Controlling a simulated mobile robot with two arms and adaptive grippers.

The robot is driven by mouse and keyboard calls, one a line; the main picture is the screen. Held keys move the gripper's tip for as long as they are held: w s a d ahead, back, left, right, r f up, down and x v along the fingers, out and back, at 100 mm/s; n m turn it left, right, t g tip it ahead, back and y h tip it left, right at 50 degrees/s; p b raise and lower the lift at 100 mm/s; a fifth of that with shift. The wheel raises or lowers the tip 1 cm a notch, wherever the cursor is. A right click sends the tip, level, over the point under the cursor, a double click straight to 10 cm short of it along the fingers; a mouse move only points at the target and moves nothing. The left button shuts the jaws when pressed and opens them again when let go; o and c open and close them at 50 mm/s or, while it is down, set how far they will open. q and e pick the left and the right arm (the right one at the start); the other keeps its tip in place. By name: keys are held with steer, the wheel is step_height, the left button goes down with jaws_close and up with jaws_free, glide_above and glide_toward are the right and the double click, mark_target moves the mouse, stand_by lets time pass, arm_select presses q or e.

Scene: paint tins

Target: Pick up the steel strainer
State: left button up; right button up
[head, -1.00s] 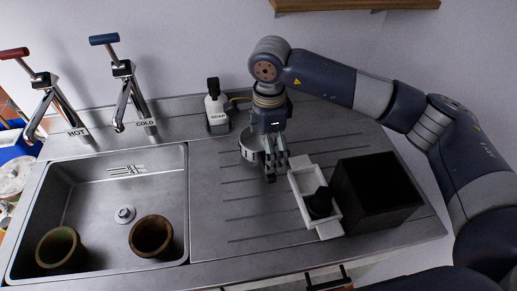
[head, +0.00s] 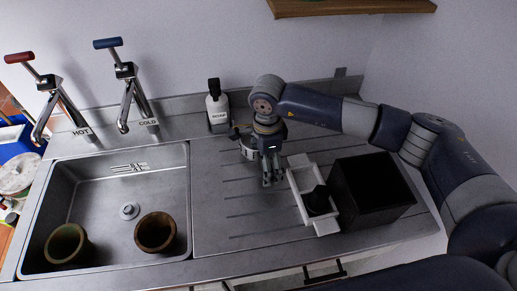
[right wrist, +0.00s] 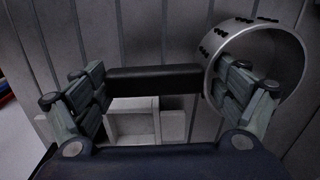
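The steel strainer (head: 248,149) is a round metal ring on the draining board, beside and partly behind my right gripper (head: 271,175) in the head view. In the right wrist view the strainer (right wrist: 288,62) is at the upper right, with dark notches round its wall. My right gripper (right wrist: 160,88) has its fingers wide apart. Its right-hand finger overlaps the ring; I cannot tell whether they touch. A black bar (right wrist: 153,80) crosses between the fingers and reaches towards the ring, perhaps its handle. My left gripper is not in view.
A white caddy (head: 297,180) holding a black item and a black box (head: 372,190) stand right of the gripper. The soap bottle (head: 217,110) stands behind left. The sink (head: 95,190) holds two pots. The front middle of the draining board is clear.

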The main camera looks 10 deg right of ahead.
steer(key=c, duration=0.3)
steer(key=shift+r, duration=0.1)
steer(key=shift+c, duration=0.2)
